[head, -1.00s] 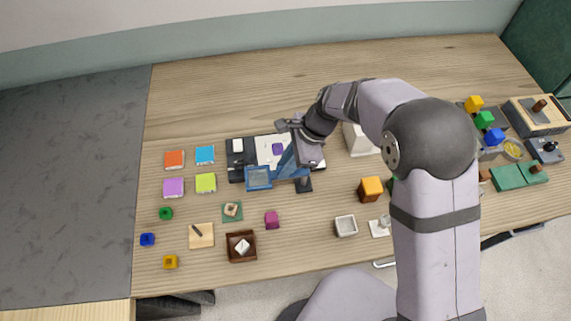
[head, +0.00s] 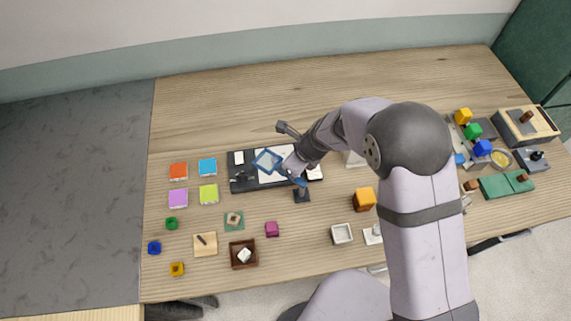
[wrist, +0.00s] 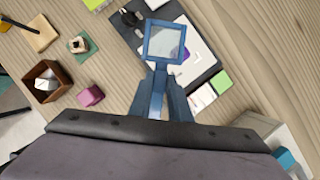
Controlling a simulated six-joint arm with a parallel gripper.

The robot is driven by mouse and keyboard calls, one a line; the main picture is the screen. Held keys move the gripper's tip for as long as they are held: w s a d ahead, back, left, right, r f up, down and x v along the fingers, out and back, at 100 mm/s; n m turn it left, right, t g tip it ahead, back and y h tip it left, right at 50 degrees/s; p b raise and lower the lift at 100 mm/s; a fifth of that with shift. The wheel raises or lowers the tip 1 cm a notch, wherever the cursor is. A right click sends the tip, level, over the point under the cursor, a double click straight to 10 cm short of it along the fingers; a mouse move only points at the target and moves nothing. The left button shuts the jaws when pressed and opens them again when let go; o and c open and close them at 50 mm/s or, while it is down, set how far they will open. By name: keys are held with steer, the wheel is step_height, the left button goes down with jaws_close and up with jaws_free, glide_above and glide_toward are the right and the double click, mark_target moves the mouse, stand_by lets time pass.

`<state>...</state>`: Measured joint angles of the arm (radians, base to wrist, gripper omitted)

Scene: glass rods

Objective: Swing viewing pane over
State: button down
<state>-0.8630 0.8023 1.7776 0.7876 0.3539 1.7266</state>
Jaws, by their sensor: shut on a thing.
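The viewing pane (head: 267,160) is a clear square in a blue frame on a blue arm. It hangs over the dark board (head: 237,181), above a white card on it; in the wrist view the pane (wrist: 150,43) has the card behind it. The arm runs toward a small dark stand (head: 302,196) at the board's front edge. My gripper (head: 292,170) is shut on the blue arm behind the frame. In the wrist view its blue fingers (wrist: 161,92) flank the arm. The exact contact is partly hidden in the head view.
Coloured squares (head: 178,171) lie left of the board. A brown tray (head: 232,262) and a magenta cube (head: 272,229) lie in front. An orange block (head: 365,198) and a white open box (head: 342,241) stand to the right. The table behind the board is clear.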

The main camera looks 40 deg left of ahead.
steer(key=shift+w+r+m+t+p, duration=0.1)
steer(key=shift+w+m+t+p, duration=0.25)
steer(key=shift+m+p, duration=0.4)
steer(key=shift+w+m+t+p, duration=0.25)
steer(key=shift+w+m+p, duration=0.15)
steer(key=shift+m+p, duration=0.3)
steer(key=c, duration=1.6)
jaws_free()
steer(key=shift+c, duration=0.2)
steer(key=shift+d, duration=0.1)
steer(key=v, duration=0.7)
steer(key=shift+r, duration=0.1)
